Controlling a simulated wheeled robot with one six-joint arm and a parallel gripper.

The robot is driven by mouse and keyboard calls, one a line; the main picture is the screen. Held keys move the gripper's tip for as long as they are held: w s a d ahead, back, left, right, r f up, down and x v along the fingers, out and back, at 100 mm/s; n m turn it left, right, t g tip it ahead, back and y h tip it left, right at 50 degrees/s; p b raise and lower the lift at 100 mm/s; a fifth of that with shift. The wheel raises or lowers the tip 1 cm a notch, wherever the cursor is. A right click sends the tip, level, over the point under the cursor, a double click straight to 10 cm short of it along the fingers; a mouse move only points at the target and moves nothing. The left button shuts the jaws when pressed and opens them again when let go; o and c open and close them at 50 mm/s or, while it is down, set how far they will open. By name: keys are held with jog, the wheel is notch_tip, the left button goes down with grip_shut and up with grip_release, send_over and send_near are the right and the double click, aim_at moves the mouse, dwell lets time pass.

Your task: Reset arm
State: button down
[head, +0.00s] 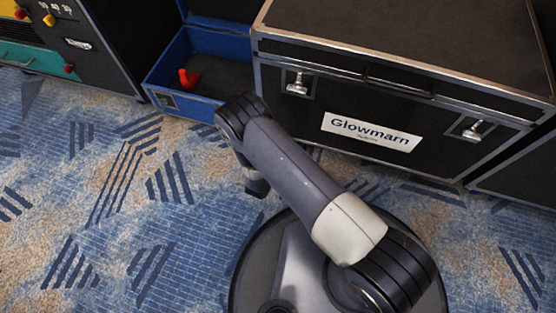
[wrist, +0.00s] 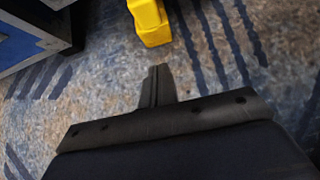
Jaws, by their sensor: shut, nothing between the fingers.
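My arm reaches from my round base toward the upper left in the head view, bent down at its far end. My gripper (wrist: 159,85) shows in the wrist view with its fingers together and nothing between them. It points down at the carpet. In the head view the arm mostly hides the gripper. A yellow object (wrist: 150,22) lies on the carpet just beyond the fingertips in the wrist view, apart from them. I cannot make it out in the head view.
A black case labelled Glowmarn (head: 372,132) stands behind the arm. A blue open box (head: 180,101) with a red object (head: 188,78) inside is left of it. A dark cabinet (head: 95,45) stands at the upper left. The patterned carpet (head: 110,220) is clear at left.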

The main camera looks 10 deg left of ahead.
jog(key=p+v, duration=0.2)
jog(key=v, duration=0.5)
jog(key=shift+a+r+p, duration=0.2)
jog(key=shift+r+p, duration=0.1)
jog(key=shift+r, duration=0.2)
jog(key=shift+s, duration=0.15)
